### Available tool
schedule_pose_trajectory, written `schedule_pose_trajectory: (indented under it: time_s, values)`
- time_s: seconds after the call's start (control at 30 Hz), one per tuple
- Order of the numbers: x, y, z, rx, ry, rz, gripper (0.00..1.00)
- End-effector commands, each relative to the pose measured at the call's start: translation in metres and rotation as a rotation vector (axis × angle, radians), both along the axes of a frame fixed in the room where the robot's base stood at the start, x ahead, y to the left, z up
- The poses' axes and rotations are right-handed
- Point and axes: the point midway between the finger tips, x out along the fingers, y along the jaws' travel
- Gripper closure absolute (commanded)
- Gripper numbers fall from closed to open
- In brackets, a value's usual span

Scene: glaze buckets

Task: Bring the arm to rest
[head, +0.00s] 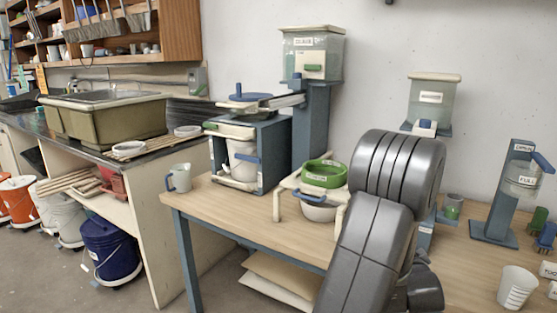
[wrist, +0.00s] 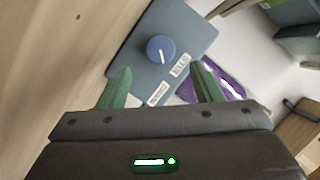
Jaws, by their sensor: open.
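My arm shows large and grey in the head view, rising in front of the wooden table (head: 240,212) and hiding part of its middle. My gripper itself is hidden there. In the wrist view my gripper (wrist: 158,86) has its two green fingers spread apart, with nothing held between them. Beyond the fingertips is a blue-grey panel with a round blue knob (wrist: 161,49) and small white labels. I cannot tell whether the fingers touch the panel.
A grey jug (head: 180,178), a blue frame with a white bucket (head: 242,160) and a green-rimmed bowl (head: 323,175) stand left of my arm. A blue stand (head: 495,205) and a white cup (head: 516,288) stand right. Bare tabletop shows at the front left. Purple material (wrist: 215,78) lies beside the panel.

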Motion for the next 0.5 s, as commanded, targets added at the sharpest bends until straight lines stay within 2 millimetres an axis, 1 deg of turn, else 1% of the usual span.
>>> schedule_pose_trajectory:
  time_s: [0.03, 0.1, 0.3, 0.37, 0.4, 0.5]
  values:
    - [-0.011, 0.002, 0.003, 0.0, -0.001, -0.002, 0.41]
    - [-0.024, 0.005, 0.006, 0.0, 0.0, -0.004, 0.41]
    - [-0.062, 0.015, 0.015, 0.0, -0.001, -0.004, 0.41]
    - [-0.07, 0.018, 0.017, 0.0, -0.001, -0.002, 0.41]
    - [-0.056, 0.015, 0.012, 0.0, -0.001, 0.004, 0.41]
    - [-0.036, 0.011, 0.007, 0.0, -0.001, 0.003, 0.41]
